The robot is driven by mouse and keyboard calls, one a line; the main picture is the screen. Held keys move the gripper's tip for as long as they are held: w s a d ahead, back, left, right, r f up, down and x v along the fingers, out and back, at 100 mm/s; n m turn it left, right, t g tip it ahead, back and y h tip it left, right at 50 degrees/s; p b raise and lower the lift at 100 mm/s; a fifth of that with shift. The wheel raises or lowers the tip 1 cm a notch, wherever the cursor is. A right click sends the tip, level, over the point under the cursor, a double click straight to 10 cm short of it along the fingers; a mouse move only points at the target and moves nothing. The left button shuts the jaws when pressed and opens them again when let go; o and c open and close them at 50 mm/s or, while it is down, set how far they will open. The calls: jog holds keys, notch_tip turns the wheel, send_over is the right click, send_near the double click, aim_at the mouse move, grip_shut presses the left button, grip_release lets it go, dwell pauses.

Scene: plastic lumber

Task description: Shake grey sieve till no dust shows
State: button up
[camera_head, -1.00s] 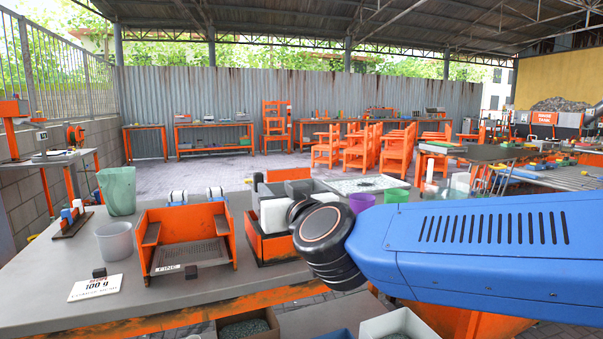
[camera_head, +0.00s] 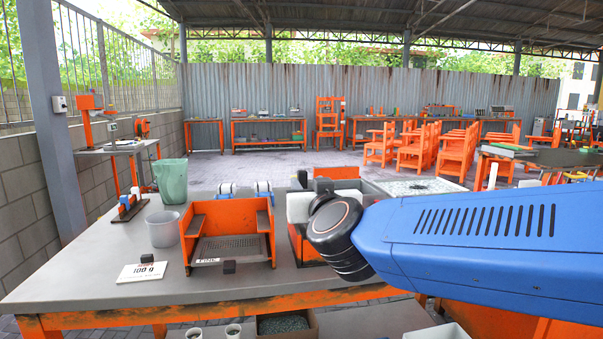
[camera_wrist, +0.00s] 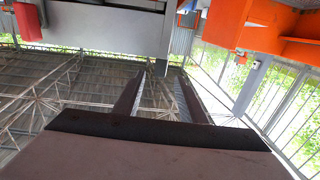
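An orange open-topped frame with a dark grey mesh floor (camera_head: 230,250) stands on the grey bench, with a "FINE" label on its front. I cannot tell for sure whether this mesh is the grey sieve, and dust cannot be made out at this size. A second orange holder (camera_head: 306,247) with grey and white parts stands right of it, partly behind my arm. My gripper (camera_wrist: 158,82) shows in the wrist view as two dark fingers, apart with nothing between them. In the head view my wrist hides it.
On the bench (camera_head: 95,275) are a clear cup (camera_head: 162,230), a green translucent bin (camera_head: 171,181), a "100 g" card (camera_head: 142,272) and a small black block (camera_head: 229,267). A tub of dark granules (camera_head: 283,324) sits below the front edge.

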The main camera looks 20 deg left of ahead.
aim_at(300, 172)
jog(key=x, duration=1.1)
jog(key=shift+w+a, duration=0.15)
jog(key=shift+w, duration=0.15)
jog(key=shift+c, duration=0.5)
